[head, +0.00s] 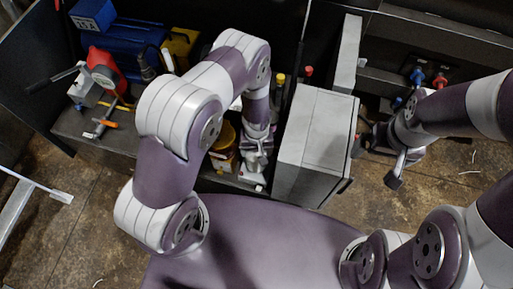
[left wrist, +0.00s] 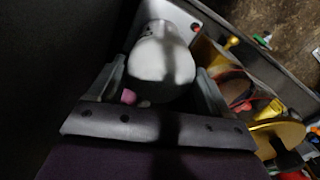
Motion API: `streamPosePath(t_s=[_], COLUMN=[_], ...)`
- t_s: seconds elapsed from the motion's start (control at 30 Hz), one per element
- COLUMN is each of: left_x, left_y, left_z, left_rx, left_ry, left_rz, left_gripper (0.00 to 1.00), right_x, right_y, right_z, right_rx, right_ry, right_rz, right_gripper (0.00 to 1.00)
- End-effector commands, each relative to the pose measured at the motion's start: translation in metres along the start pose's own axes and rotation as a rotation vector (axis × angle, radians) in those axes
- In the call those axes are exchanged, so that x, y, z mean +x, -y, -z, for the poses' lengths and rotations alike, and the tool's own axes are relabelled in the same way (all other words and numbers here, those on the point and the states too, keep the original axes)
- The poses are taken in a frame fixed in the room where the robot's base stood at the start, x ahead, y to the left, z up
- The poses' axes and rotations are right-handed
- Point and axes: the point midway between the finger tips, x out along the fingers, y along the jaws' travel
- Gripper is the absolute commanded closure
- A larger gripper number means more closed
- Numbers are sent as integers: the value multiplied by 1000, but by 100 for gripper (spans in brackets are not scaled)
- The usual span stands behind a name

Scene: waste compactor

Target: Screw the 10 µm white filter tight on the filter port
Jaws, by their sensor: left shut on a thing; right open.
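In the left wrist view a white rounded object, which looks like the white filter (left wrist: 163,65), sits between the two fingers of my left gripper (left wrist: 165,85). The gripper is shut on it. No label can be read. In the head view my left gripper (head: 257,160) points down at the front edge of the bench, left of a grey box. The filter is mostly hidden there by the gripper. I cannot make out the filter port or whether the filter touches it. My right gripper (head: 380,166) is open and empty, right of the grey box, above the floor.
The grey box (head: 315,135) stands close to the right of my left gripper. A yellow-orange container (head: 222,140) is close on its left. A blue machine (head: 135,42) and a red part (head: 104,66) are at the back left. Blue and red fittings (head: 418,75) are at the right.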

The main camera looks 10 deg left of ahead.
Motion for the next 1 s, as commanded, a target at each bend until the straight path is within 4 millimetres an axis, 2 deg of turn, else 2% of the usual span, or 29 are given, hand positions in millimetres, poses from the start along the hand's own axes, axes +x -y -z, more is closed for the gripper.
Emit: streamPosePath(t_s=[0.13, 0.43, 0.6, 0.67, 0.93, 1.0], left_x=[-1, -1, -1, 0, 0, -1], left_y=[0, 0, 0, 0, 0, 0], left_z=[0, 0, 0, 0, 0, 0], left_rx=[213, 267, 583, 653, 688, 759], left_ry=[-1, -1, -1, -1, -2, -2], left_rz=[-1, -1, -2, -2, -2, -3], left_gripper=[58, 58, 58, 58, 58, 58], right_x=[-4, -5, -11, -11, -11, -12], right_y=[0, 0, 0, 0, 0, 0], right_z=[1, 1, 1, 1, 1, 2], right_rx=[0, 0, 0, 0, 0, 0], right_ry=[0, 0, 0, 0, 0, 0], right_rz=[0, 0, 0, 0, 0, 0], right_gripper=[0, 0, 0, 0, 0, 0])
